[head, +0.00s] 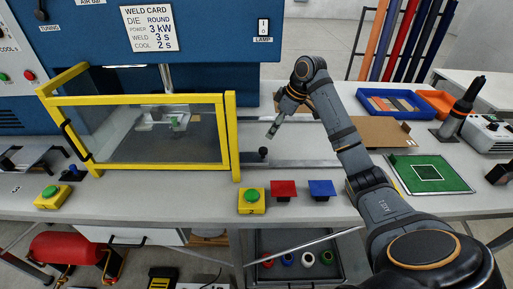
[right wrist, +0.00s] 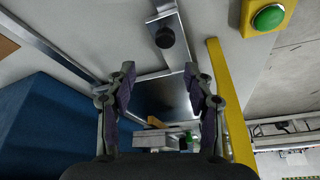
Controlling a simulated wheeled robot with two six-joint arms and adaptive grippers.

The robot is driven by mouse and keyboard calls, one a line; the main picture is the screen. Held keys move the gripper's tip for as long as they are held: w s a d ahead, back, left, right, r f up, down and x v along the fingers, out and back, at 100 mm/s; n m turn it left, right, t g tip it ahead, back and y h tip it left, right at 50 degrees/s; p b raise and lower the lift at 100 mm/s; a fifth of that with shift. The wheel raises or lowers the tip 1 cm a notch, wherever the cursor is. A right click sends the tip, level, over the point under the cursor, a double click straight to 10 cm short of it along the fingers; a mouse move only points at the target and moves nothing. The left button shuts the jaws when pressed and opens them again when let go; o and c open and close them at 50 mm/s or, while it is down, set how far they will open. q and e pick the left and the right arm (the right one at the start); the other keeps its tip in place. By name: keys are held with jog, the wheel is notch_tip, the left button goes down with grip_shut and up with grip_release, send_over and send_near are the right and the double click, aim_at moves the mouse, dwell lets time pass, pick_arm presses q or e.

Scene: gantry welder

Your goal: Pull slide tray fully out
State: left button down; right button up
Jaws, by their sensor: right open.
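The slide tray shows in the right wrist view as a dark metal plate (right wrist: 168,97) with a bright strip ending at a black knob (right wrist: 165,37). In the head view the black knob (head: 263,153) stands just right of the yellow guard frame (head: 232,130). Most of the tray lies inside the guard, behind its clear window. My right gripper (head: 272,131) is open and empty, above and a little behind the knob, apart from it. In the right wrist view its two fingers (right wrist: 160,80) are spread, with the knob beyond their tips. My left gripper is not in view.
Metal rails (head: 310,162) run right from the guard across the bench. A yellow box with a green button (head: 251,201), a red block (head: 284,190) and a blue block (head: 321,190) sit along the front edge. A green mat (head: 410,171) and blue bin (head: 397,104) are farther right.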

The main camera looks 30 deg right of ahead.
aim_at(264, 149)
jog(key=x, duration=0.1)
jog(key=p+x, duration=0.1)
jog(key=x, duration=0.1)
jog(key=s+x, duration=0.1)
jog(key=x, duration=0.1)
jog(key=shift+w+a+f, duration=0.1)
jog(key=shift+a+f, duration=0.15)
jog(key=shift+f, duration=0.1)
jog(key=x, duration=0.2)
jog(key=shift+w+a+f+p, duration=0.15)
jog(key=shift+f+p, duration=0.15)
jog(key=shift+p, duration=0.05)
jog(key=shift+f, duration=0.3)
jog(key=shift+a+f, duration=0.1)
jog(key=shift+f, duration=0.05)
jog(key=shift+w+f, duration=0.1)
jog(key=shift+f, duration=0.05)
jog(key=shift+c, duration=0.2)
jog(key=c, duration=0.7)
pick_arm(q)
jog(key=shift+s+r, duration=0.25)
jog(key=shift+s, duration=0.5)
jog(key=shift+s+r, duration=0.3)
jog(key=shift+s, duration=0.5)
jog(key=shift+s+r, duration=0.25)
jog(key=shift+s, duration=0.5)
pick_arm(e)
grip_shut()
